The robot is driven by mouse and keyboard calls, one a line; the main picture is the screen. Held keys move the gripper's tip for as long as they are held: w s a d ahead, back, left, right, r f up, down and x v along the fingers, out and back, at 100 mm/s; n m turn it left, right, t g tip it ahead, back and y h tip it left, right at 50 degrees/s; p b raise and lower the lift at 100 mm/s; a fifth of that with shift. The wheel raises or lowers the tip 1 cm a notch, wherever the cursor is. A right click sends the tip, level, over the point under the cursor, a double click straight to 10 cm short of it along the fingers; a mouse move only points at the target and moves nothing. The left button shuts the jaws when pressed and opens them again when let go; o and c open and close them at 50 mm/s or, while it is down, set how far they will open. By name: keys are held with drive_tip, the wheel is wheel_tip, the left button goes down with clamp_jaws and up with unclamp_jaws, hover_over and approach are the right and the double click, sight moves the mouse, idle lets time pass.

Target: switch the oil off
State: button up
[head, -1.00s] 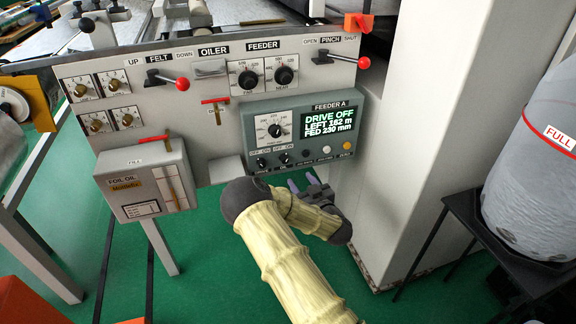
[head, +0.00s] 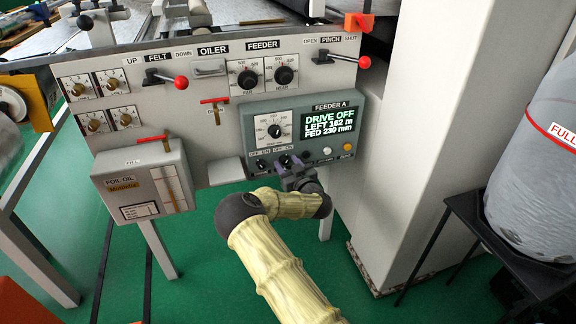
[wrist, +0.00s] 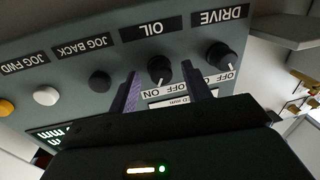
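The oil knob (wrist: 160,68) is a small black rotary switch on the grey feeder panel, under the label OIL in the upside-down wrist view. OFF and ON are printed beside it. I cannot tell surely which its white pointer line marks. My gripper (wrist: 160,88) is open, with one purple-grey finger on each side of the knob. A gap shows between fingers and knob. In the head view my gripper (head: 290,164) is at the panel's lower edge and partly hides the knob. The drive knob (wrist: 221,56) sits beside it, outside the fingers.
The jog back button (wrist: 99,81), a white button (wrist: 46,96) and a yellow button (head: 348,147) share the panel. The display (head: 327,122) reads DRIVE OFF. The foil oil box (head: 145,187) hangs at left. A white column (head: 425,130) stands at right.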

drive_tip(key=c, duration=1)
drive_tip(key=shift+o, duration=0.2)
drive_tip(key=shift+r+n+p, duration=0.2)
drive_tip(key=shift+n+p, duration=0.2)
drive_tip(key=shift+p, duration=0.25)
drive_tip(key=shift+n+p, duration=0.4)
drive_tip(key=shift+p, duration=0.05)
drive_tip(key=shift+n+p, duration=0.55)
drive_tip(key=shift+n, duration=0.35)
drive_tip(key=n+h, duration=0.1)
drive_tip(key=n, duration=0.3)
drive_tip(key=shift+a+g, duration=0.15)
drive_tip(key=shift+g, duration=0.25)
drive_tip(key=shift+n+h, duration=0.3)
drive_tip(key=shift+n, duration=1.6)
